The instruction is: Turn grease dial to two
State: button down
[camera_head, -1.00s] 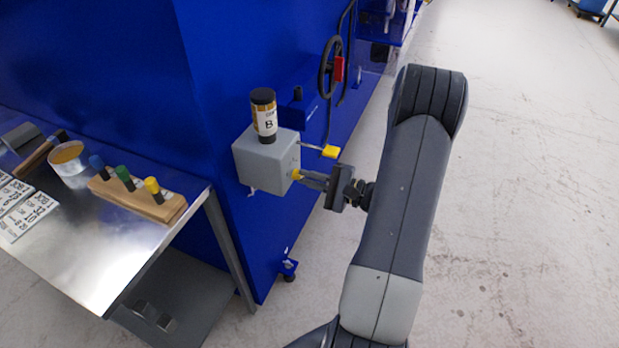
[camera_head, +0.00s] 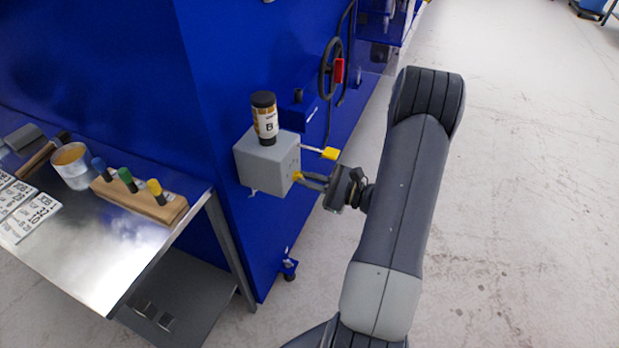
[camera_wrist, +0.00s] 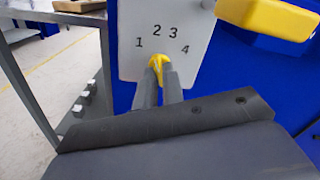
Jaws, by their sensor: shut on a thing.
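The grease dial is a small yellow knob (camera_wrist: 157,63) on the face of a grey box (camera_head: 262,165) fixed to the blue machine. In the wrist view the figures 1, 2, 3 and 4 arc above it. Its visible tip points up, roughly towards the 2; the rest is hidden between the fingers. My gripper (camera_wrist: 159,80) is shut on the dial. In the head view my gripper (camera_head: 302,178) reaches the box's right face from the right, and a bit of the yellow dial (camera_head: 297,175) shows at the fingertips.
A dark-capped bottle (camera_head: 264,118) stands on the box. A yellow-ended lever (camera_head: 329,153) sticks out just above my fingers, and it looms at the wrist view's upper right (camera_wrist: 268,17). A metal table (camera_head: 90,257) with a tin and marker block stands left. Floor is clear at right.

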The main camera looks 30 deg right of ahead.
jog(key=shift+m, duration=0.6)
jog(key=c, duration=1.5)
grip_release()
jog(key=b+v, duration=0.1)
jog(key=v, duration=0.9)
jog(key=shift+s+d, duration=0.3)
jog(key=p+x, duration=0.1)
jog(key=x, duration=1)
jog(key=shift+s, duration=0.1)
